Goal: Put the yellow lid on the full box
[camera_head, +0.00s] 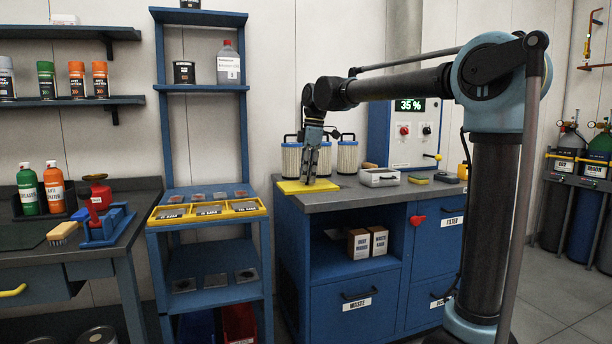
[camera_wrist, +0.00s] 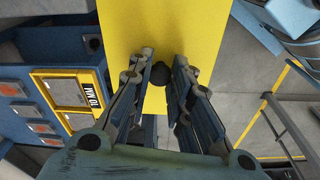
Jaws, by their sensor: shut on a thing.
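The yellow lid (camera_head: 306,186) is flat and level at the left end of the grey counter in the head view. It fills the upper middle of the wrist view (camera_wrist: 125,30), with its dark round knob (camera_wrist: 178,76) between my fingers. My gripper (camera_head: 309,178) points down at the lid and is shut on that knob (camera_wrist: 172,72). Whether the lid touches the counter or hangs just above it, I cannot tell. A small white box (camera_head: 379,178) with a label on its front stands on the counter to the right; its contents are not clear.
The grey counter (camera_head: 345,196) is bare between lid and white box. Filter canisters (camera_head: 347,157) stand behind. A sponge (camera_head: 419,179) and a dark item (camera_head: 446,178) lie right of the box. A blue panel (camera_head: 408,132) rises behind; a blue rack (camera_head: 207,215) stands left.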

